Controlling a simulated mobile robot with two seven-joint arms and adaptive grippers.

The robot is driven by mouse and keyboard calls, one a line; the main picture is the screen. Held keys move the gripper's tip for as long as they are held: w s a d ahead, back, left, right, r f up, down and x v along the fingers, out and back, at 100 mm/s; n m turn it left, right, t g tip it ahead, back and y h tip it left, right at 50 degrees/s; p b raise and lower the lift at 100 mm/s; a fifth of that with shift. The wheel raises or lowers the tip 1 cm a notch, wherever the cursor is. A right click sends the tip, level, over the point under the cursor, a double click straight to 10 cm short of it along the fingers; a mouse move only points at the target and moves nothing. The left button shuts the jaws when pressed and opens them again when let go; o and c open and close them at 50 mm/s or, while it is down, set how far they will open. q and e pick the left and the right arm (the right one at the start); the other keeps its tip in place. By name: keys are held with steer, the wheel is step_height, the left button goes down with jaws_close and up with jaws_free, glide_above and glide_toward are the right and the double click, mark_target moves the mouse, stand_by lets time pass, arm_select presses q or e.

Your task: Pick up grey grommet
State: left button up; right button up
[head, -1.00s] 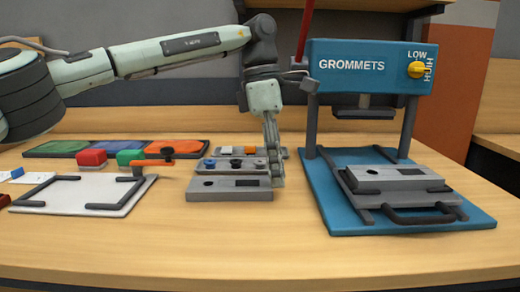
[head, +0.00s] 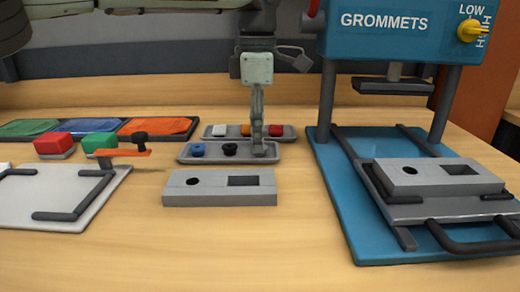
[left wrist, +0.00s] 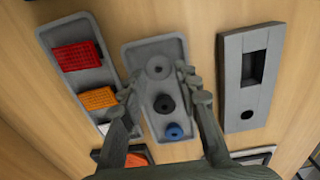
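The grey grommet (left wrist: 158,66) lies at one end of a grey tray (left wrist: 172,50), in line with a black grommet (left wrist: 164,103) and a blue grommet (left wrist: 174,131). In the head view the black grommet (head: 230,149) and blue grommet (head: 197,150) show in the tray (head: 186,159), while my fingers largely hide the grey one. My left gripper (head: 259,150) points down over the tray's right end. In the left wrist view its fingers (left wrist: 160,88) are apart, with the grey grommet between or just beyond the tips; contact cannot be told. My right gripper is not in view.
A second tray (head: 290,131) with white, orange and red pieces stands behind. A grey block with holes (head: 220,198) lies in front. The blue grommet press (head: 340,200) stands close on the right. A white board (head: 60,210) lies left. The front table is clear.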

arm_select(q)
steer(key=shift+f, duration=0.75)
steer(key=c, duration=0.4)
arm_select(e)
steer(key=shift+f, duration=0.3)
arm_select(q)
steer(key=shift+r, duration=0.15)
